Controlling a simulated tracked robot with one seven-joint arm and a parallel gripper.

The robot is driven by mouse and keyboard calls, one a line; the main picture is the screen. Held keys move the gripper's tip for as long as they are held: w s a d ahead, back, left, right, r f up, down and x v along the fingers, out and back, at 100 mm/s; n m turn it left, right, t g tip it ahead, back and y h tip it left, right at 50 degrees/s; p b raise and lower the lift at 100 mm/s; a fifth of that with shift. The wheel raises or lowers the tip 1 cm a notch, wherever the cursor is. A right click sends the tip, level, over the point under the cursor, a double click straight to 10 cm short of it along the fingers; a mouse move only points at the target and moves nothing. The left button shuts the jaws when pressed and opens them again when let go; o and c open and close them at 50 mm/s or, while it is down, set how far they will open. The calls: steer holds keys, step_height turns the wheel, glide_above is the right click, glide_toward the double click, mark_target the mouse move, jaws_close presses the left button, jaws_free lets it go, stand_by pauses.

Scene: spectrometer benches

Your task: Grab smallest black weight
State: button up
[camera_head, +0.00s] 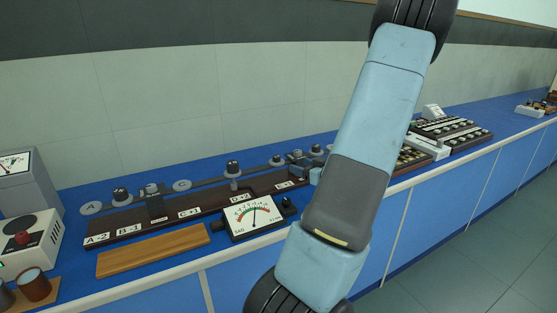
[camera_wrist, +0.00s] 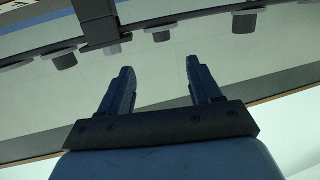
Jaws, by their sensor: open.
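Several dark knob-like weights stand along a long bench assembly in the head view, among them a left one (camera_head: 120,194), a middle one (camera_head: 233,168) and a smaller-looking one (camera_head: 276,160). I cannot tell for sure which is smallest. My gripper (camera_wrist: 159,65) is open and empty in the wrist view, its two dark blue fingers spread apart. Beyond the fingertips, the wrist view shows dark knobs, one at left (camera_wrist: 66,61) and a wider one at right (camera_wrist: 245,22). They are apart from the fingers. In the head view, my arm hides part of the bench.
A dial meter (camera_head: 253,215) stands in front of the dark labelled base (camera_head: 105,232), beside a wooden board (camera_head: 150,250). Racks (camera_head: 450,131) stand farther right on the blue bench.

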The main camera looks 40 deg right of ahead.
glide_toward(278, 157)
steer(key=w, duration=0.1)
steer(key=w+f, duration=0.1)
steer(key=w, duration=0.1)
steer(key=shift+w+d, duration=0.15)
steer(key=shift+w, duration=0.2)
steer(key=shift+w+f, duration=0.1)
steer(key=shift+w, duration=1.2)
steer(key=shift+w+f, duration=0.15)
steer(key=shift+w, duration=1.2)
steer(key=shift+c, duration=0.3)
steer(key=c, duration=1.1)
steer(key=shift+r, duration=0.1)
